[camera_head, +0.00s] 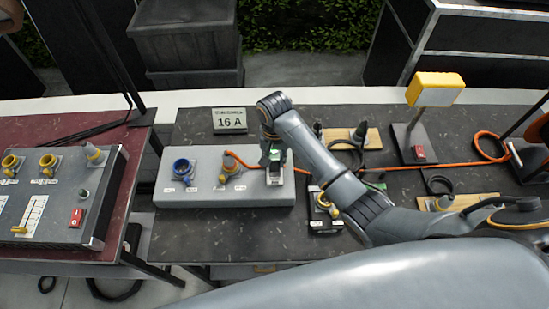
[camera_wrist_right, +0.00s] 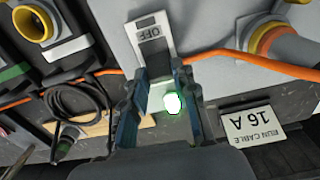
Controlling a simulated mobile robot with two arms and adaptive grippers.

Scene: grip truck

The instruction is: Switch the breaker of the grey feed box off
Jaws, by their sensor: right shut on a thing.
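The grey feed box (camera_head: 220,198) stands on the dark middle table, with a blue and an orange socket on its top. Its breaker (camera_head: 277,198) is at the right end of the box. The breaker's pale housing (camera_wrist_right: 140,22) shows in the right wrist view with the word OFF readable. My right gripper (camera_head: 272,160) is over the breaker from above. Its fingers (camera_wrist_right: 161,70) are shut on the breaker's switch, which they mostly hide. A green lamp (camera_wrist_right: 172,104) glows between the fingers. My left gripper is not in view.
A 16 A sign (camera_head: 230,120) stands behind the box. An orange cable (camera_head: 400,167) runs right from the box. A yellow lamp (camera_head: 435,89) is on a stand. A control panel (camera_head: 60,195) is on the red table at left.

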